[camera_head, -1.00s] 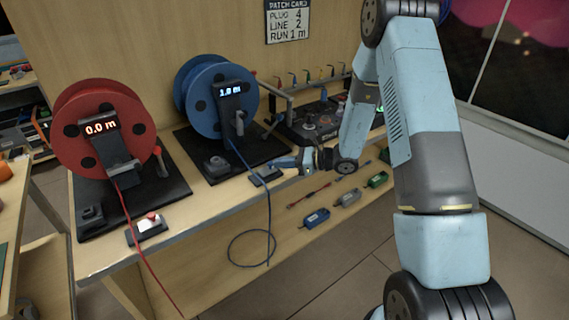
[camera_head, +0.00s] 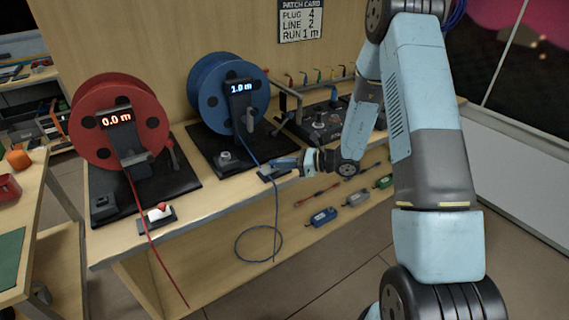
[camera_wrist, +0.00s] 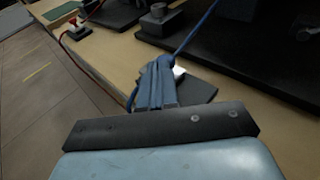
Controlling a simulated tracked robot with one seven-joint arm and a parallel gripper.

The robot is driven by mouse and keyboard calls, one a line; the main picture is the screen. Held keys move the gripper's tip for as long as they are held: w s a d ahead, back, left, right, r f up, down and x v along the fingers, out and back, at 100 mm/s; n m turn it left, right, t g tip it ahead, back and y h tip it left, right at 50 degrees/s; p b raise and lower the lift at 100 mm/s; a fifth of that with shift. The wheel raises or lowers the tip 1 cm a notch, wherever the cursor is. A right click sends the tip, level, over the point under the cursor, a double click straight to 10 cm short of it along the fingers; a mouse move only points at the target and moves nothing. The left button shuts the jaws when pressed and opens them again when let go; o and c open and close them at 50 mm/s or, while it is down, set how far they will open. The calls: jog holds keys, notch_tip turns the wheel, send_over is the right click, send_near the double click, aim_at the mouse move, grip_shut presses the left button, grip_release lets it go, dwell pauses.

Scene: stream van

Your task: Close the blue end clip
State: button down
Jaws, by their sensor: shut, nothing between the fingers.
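The blue end clip (camera_head: 268,176) is a small dark plate at the bench's front edge, below the blue reel (camera_head: 228,95), whose display reads 1.0 m. The blue line runs from the reel down to the clip, then hangs over the edge in a loop. My gripper (camera_head: 279,164) is shut and empty, with its fingertips at the clip. In the wrist view, the fingers (camera_wrist: 156,84) cover much of the clip, whose dark plate (camera_wrist: 198,90) and a white part show beside them. The lever's position is hidden, and I cannot tell whether the fingers touch it.
A red reel (camera_head: 118,122) reading 0.0 m stands at left, with its red-levered clip (camera_head: 158,214) in front. A dark device board (camera_head: 322,124) is at the back right. Several small boxes, including a blue one (camera_head: 324,216), lie on the lower shelf. A patch card hangs behind.

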jog(key=v, duration=1.3)
jog(key=s+a+r+n+g+h, duration=0.2)
jog(key=s+r+n+g+h, duration=0.3)
jog(key=s+r+n, duration=0.75)
jog(key=s+d+r+n+t+h, duration=0.3)
jog(key=s+d+r+n+h, duration=0.1)
jog(key=s+r, duration=0.4)
jog(key=s+d+r+n+t+h, duration=0.3)
jog(key=s+r+h, duration=0.3)
jog(key=s+r, duration=0.2)
jog(key=shift+s+d+r+n+t, duration=0.2)
jog(key=shift+d+n+t, duration=0.1)
jog(key=shift+d+n, duration=0.45)
